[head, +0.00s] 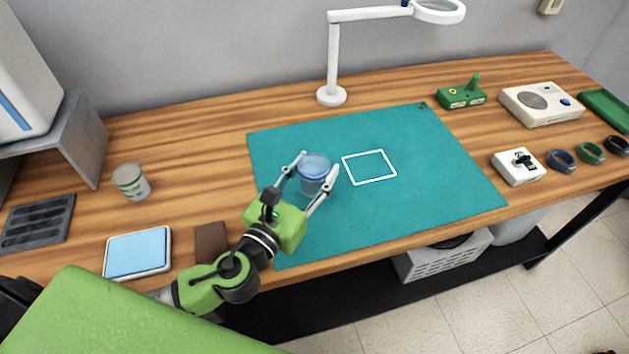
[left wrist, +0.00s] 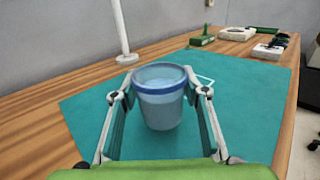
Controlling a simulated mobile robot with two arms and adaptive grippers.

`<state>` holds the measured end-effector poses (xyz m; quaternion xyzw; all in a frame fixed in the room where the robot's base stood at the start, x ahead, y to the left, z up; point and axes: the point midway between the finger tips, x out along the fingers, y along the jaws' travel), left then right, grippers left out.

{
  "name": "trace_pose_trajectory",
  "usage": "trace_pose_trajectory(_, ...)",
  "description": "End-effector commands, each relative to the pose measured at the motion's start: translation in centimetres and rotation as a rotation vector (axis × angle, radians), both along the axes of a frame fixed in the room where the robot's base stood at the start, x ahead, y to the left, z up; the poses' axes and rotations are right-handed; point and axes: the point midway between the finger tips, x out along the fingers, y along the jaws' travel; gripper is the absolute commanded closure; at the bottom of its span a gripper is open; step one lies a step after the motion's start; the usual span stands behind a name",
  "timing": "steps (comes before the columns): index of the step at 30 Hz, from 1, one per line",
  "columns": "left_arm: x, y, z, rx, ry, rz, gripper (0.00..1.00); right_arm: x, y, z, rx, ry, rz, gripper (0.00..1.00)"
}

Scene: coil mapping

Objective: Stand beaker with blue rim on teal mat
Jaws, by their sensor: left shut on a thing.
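The blue-rimmed beaker (head: 314,172) is upright over the left part of the teal mat (head: 430,185). It also shows in the left wrist view (left wrist: 161,100), with the blue band just below its top edge. My left gripper (head: 312,178) is shut on this beaker, one finger on each side. I cannot tell whether the beaker's base touches the mat or is slightly above it. A white square outline (head: 369,167) on the mat lies just right of the beaker. My right gripper is not in view.
A beaker with a green rim (head: 131,182) stands on the wood at left. A white lamp (head: 332,96) stands behind the mat. A white switch box (head: 519,167) and coloured rings (head: 561,161) lie at right. The mat's right part is clear.

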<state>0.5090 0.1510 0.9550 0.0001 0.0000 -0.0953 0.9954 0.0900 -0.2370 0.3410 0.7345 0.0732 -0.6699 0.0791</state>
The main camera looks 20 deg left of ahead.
Motion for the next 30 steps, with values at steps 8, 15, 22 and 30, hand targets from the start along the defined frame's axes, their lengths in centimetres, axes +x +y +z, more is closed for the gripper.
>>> trace_pose_trajectory(8, 0.9, 0.2, -3.6, 0.002, 0.002, 0.001, 0.77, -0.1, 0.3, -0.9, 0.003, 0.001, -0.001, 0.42)
trace_pose_trajectory(15, 0.8, 0.2, -4.1, 0.000, 0.000, 0.000, 0.77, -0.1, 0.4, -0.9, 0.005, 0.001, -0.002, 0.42)
trace_pose_trajectory(22, 0.8, 0.2, -4.5, 0.000, 0.001, 0.000, 0.77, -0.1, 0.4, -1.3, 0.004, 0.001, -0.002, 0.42)
trace_pose_trajectory(30, 0.8, 0.2, -4.3, 0.001, 0.001, 0.000, 0.42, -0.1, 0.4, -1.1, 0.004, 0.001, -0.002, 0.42)
